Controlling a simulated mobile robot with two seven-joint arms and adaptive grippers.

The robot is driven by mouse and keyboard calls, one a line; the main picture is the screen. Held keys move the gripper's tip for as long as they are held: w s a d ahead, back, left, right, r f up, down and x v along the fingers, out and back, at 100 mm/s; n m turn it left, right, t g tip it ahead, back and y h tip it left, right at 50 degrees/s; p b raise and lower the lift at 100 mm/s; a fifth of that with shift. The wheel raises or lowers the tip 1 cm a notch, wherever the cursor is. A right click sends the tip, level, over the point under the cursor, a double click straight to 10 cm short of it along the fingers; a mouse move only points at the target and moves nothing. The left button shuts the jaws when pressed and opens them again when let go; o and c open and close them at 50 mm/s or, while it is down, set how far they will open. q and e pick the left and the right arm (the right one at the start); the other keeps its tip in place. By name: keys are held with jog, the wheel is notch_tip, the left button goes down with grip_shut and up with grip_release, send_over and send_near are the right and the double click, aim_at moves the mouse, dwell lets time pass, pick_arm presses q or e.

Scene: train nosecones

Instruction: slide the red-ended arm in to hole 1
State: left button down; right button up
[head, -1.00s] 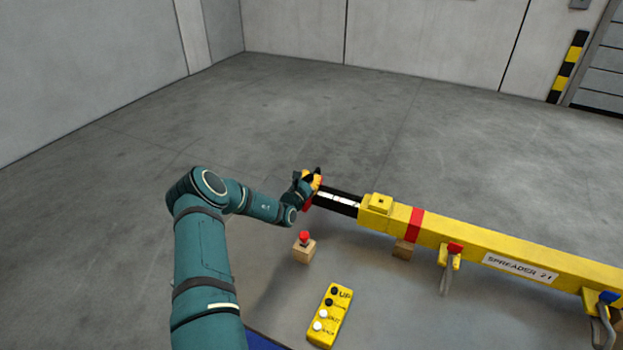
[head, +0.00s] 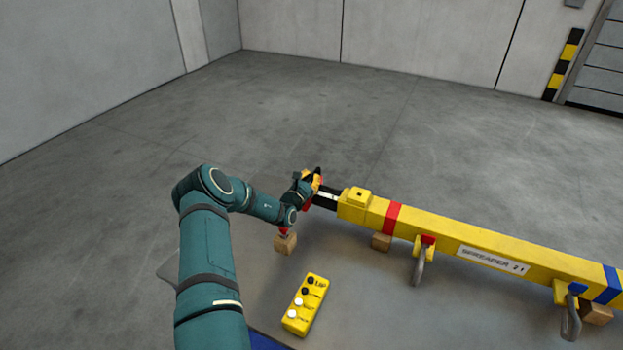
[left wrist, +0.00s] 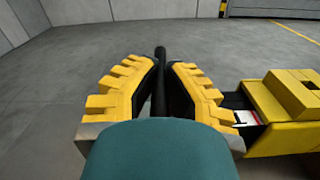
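The yellow spreader beam (head: 440,234) lies across the right side of the head view. A black arm (head: 325,198) with white marks sticks out of its left end, through a yellow collar (head: 357,197). A short length of the black arm shows. Red shows at its outer end, mostly hidden by my left gripper (head: 312,184). In the left wrist view the yellow fingers (left wrist: 160,88) are closed around a black upright post (left wrist: 160,65) at that end. The arm and collar (left wrist: 290,95) show to the right there. My right gripper is not in view.
A yellow pendant (head: 304,305) with several buttons lies on the grey table (head: 365,300). A wooden block with a red button (head: 285,243) stands just below my left wrist. Shackles (head: 418,265) hang from the beam, and wooden blocks (head: 382,242) support it.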

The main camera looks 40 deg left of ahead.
pick_arm(q)
jog(key=shift+w+d+r, duration=0.1)
jog(key=shift+w+d, duration=0.1)
jog(key=shift+d, duration=0.1)
jog(key=c, duration=1.3)
grip_release()
jog(key=o, duration=0.3)
jog(key=shift+d, duration=0.15)
jog(key=shift+s+a, duration=0.2)
jog(key=v, duration=1.1)
jog(key=shift+s+d, duration=0.2)
jog(key=shift+s, duration=0.15)
